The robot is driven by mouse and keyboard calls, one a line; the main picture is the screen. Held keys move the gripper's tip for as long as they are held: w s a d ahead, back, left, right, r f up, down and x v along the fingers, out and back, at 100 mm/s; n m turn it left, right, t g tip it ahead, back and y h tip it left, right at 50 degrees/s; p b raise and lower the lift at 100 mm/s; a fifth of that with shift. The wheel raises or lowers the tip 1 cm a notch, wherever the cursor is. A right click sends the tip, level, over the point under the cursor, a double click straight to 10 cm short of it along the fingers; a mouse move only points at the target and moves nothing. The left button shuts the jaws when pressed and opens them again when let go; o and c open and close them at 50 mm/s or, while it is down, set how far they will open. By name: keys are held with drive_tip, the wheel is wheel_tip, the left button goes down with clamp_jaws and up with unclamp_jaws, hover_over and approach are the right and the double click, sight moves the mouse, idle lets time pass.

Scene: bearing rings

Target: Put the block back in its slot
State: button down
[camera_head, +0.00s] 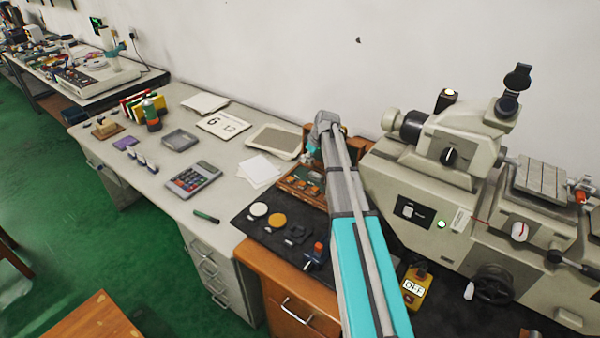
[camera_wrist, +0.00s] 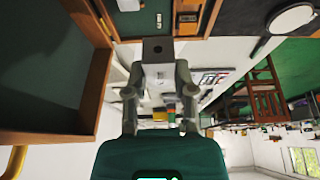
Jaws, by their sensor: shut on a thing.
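My gripper (camera_wrist: 157,80) is shut on a small grey block (camera_wrist: 158,74), seen in the wrist view. The block has a darker face with a round hole, and a finger lies on each side of it. A wooden case (camera_wrist: 213,20) with dark green-lined compartments is at the top of the wrist view, close beyond the block. I cannot tell whether the block touches it. In the head view the wooden case (camera_head: 291,184) lies on the dark mat, partly hidden by my arm. The gripper end there is mostly hidden, and the block cannot be made out.
A large beige machine (camera_head: 440,190) stands right of my arm. On the black mat (camera_head: 262,232) are a white disc (camera_head: 258,209) and an orange disc (camera_head: 277,220). A yellow OFF box (camera_head: 414,288) is at front right.

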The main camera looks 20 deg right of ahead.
drive_tip(key=b, duration=0.5)
hover_over(300, 171)
drive_tip(key=s, duration=0.2)
drive_tip(key=f, duration=0.5)
drive_tip(key=shift+d+f, duration=0.25)
drive_tip(key=shift+f, duration=0.05)
drive_tip(key=shift+w+f+b, duration=0.55)
drive_tip(key=shift+f+b, duration=0.2)
drive_tip(key=shift+s+f+b, duration=0.1)
drive_tip(key=shift+f+b, duration=1.15)
drive_tip(key=shift+f, duration=0.15)
drive_tip(key=shift+c, duration=2.2)
unclamp_jaws()
